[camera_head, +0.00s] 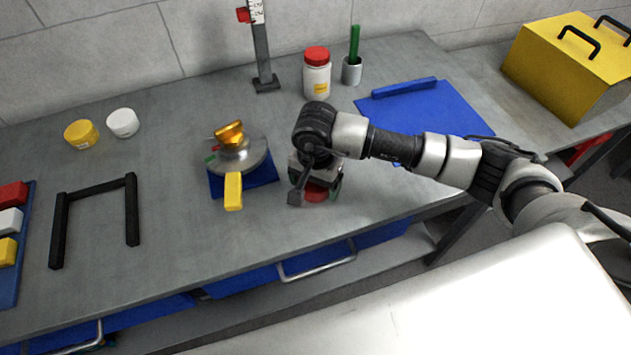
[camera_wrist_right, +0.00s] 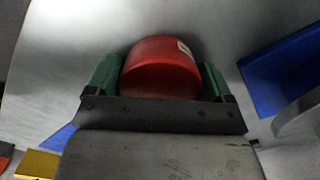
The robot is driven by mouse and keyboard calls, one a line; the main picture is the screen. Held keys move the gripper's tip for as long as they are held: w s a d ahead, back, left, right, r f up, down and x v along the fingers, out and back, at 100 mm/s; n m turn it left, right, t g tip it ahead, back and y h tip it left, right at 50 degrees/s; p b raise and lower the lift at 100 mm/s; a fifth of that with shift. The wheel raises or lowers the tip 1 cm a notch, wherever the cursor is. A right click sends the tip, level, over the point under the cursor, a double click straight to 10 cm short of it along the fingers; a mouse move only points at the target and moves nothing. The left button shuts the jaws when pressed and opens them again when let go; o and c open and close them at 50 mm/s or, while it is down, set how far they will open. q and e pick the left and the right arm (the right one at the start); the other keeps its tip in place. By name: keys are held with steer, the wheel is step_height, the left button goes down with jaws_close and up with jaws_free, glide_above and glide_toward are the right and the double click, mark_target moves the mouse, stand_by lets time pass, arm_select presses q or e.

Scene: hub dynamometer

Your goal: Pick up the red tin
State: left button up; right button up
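The red tin (camera_head: 314,193) is on the grey workbench near its front edge, mostly hidden under my right gripper (camera_head: 315,188). In the right wrist view the tin (camera_wrist_right: 160,68) is round and red with a small pale label mark. It sits between the two green fingers of my right gripper (camera_wrist_right: 160,80), one finger close along each side. The frames do not show clearly whether the fingers press on it. The tin does not look clearly lifted off the bench. My left gripper is not in view.
A gold-topped metal device (camera_head: 236,155) on a blue mat stands just left of my right gripper. Behind are a red-lidded jar (camera_head: 317,75) and a grey cup (camera_head: 352,71). A black frame (camera_head: 96,215) stands left.

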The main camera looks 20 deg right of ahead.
steer(key=c, duration=0.7)
steer(key=shift+o, duration=0.2)
steer(key=shift+r, duration=0.1)
